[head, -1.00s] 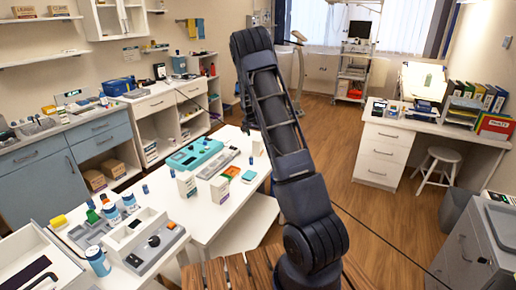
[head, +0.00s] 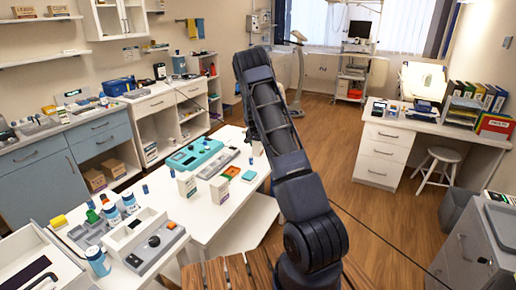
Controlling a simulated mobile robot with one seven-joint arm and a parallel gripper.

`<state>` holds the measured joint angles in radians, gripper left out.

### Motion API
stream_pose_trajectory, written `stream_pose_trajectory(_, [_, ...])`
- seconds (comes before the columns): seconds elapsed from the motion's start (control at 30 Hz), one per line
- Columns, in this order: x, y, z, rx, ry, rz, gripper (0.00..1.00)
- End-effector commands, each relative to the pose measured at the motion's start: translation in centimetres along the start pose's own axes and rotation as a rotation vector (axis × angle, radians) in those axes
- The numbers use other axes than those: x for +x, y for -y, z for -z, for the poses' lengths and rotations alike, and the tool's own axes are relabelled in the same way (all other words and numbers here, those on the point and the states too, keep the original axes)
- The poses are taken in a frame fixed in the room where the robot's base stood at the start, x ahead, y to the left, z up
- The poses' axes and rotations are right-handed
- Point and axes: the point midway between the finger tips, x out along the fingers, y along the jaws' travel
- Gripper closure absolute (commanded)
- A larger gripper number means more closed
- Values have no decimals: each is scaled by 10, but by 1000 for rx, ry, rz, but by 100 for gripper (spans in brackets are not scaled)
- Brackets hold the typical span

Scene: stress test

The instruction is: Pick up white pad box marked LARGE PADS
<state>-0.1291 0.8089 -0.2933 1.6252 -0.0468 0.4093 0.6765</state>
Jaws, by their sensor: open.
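Two small white boxes stand upright on the white table in the middle left of the head view. One white box (head: 186,184) has a greenish lower part, and the other white box (head: 219,189) stands to its right. The print on both is too small to read, so I cannot tell which is marked LARGE PADS. My dark arm rises at the centre, to the right of the table. My gripper is not visible; the arm's far end is hidden behind its raised links.
The white table (head: 215,219) also holds a teal case (head: 195,155), a grey tray (head: 218,164), an orange-and-green item (head: 231,172) and several bottles at its near left. A wooden slatted surface (head: 228,274) lies close in front. Open floor (head: 335,160) lies right of my arm.

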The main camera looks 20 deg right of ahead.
Motion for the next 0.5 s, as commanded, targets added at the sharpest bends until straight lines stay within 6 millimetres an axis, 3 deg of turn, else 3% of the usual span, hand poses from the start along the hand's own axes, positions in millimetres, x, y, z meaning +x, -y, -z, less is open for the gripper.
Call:
stream_pose_trajectory(0.17, [0,0,0,0,0,0,29])
stream_pose_trajectory(0.43, [0,0,0,0,0,0,80])
stream_pose_trajectory(0.5, [0,0,0,0,-1,0,80])
